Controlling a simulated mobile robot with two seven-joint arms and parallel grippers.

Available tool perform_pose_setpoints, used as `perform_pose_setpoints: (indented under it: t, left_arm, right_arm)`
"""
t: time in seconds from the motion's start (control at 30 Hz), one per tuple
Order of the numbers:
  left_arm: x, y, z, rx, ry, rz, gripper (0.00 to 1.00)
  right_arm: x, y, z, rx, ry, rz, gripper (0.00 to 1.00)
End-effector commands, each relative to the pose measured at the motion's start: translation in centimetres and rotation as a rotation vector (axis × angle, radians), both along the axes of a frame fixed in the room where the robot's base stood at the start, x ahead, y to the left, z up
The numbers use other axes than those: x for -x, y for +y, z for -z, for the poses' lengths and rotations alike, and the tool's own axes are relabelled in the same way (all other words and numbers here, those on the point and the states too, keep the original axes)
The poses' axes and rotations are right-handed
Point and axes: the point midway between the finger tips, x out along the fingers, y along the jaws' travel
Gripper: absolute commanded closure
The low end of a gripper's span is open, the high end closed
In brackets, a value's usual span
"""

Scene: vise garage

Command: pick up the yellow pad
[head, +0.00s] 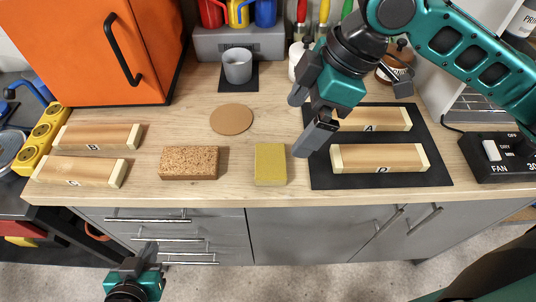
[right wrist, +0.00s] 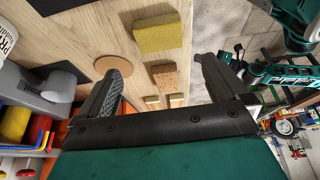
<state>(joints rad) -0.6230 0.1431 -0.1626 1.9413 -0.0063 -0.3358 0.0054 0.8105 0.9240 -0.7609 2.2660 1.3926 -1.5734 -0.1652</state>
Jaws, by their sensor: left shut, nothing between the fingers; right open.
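The yellow pad (head: 270,164) is a small rectangular block lying flat near the front edge of the workbench, right of a brown cork block. It also shows in the right wrist view (right wrist: 158,32), beyond my open fingers. My right gripper (head: 306,117) is open and empty, above the bench, up and to the right of the pad and apart from it. Its two fingers frame the bench in the right wrist view (right wrist: 160,85). My left gripper (head: 148,250) is low at the bottom left, in front of the drawers, shut and empty.
The cork block (head: 189,163) lies left of the pad; a round cork coaster (head: 231,119) lies behind. Wooden blocks B (head: 98,137) and C (head: 80,170) are at left, A (head: 375,119) and D (head: 380,158) on a black mat (head: 320,176) at right. An orange cabinet (head: 75,50) stands back left.

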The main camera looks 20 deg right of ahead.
Motion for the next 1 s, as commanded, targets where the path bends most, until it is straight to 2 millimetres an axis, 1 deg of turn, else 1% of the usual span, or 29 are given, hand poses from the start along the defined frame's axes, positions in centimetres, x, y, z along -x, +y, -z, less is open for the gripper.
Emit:
perform_pose_setpoints:
  t: [0.03, 0.1, 0.2, 0.3, 0.47, 0.53, 0.7, 0.8, 0.9, 1.0]
  left_arm:
    - [0.1, 0.0, 0.5, 0.0, 0.002, 0.0, 1.0]
    - [0.1, 0.0, 0.8, 0.0, 0.003, 0.001, 1.0]
    - [0.3, 0.0, 1.2, 0.0, 0.006, 0.0, 1.0]
    - [0.3, 0.0, 1.5, 0.0, 0.007, 0.0, 1.0]
    - [0.3, 0.0, 1.6, 0.0, 0.007, 0.0, 1.0]
    - [0.3, 0.0, 1.8, 0.0, 0.007, 0.0, 1.0]
    - [0.3, 0.0, 2.4, 0.0, 0.007, 0.0, 1.0]
    - [0.3, 0.0, 2.6, 0.0, 0.007, 0.0, 1.0]
    - [0.3, 0.0, 2.6, 0.0, 0.007, 0.0, 1.0]
    - [0.3, 0.0, 2.6, 0.0, 0.006, 0.0, 1.0]
  right_arm:
    - [0.0, 0.4, 1.2, -0.002, 0.005, -0.002, 0.0]
    - [-0.1, 1.0, 2.5, -0.002, 0.004, -0.003, 0.0]
    - [-0.4, 1.6, 4.2, -0.003, 0.004, -0.002, 0.0]
    - [-0.5, 2.1, 5.4, -0.002, 0.002, -0.001, 0.0]
    - [-0.7, 2.5, 6.4, -0.002, 0.001, 0.001, 0.0]
    - [-0.8, 2.7, 7.1, -0.003, 0.002, 0.0, 0.0]
    - [-1.1, 3.4, 9.7, -0.002, 0.003, 0.0, 0.0]
    - [-1.3, 3.9, 10.7, -0.002, 0.0, -0.001, 0.0]
    - [-1.4, 4.1, 11.1, -0.002, -0.001, -0.001, 0.0]
    - [-1.4, 4.1, 11.2, -0.002, -0.001, -0.001, 0.0]
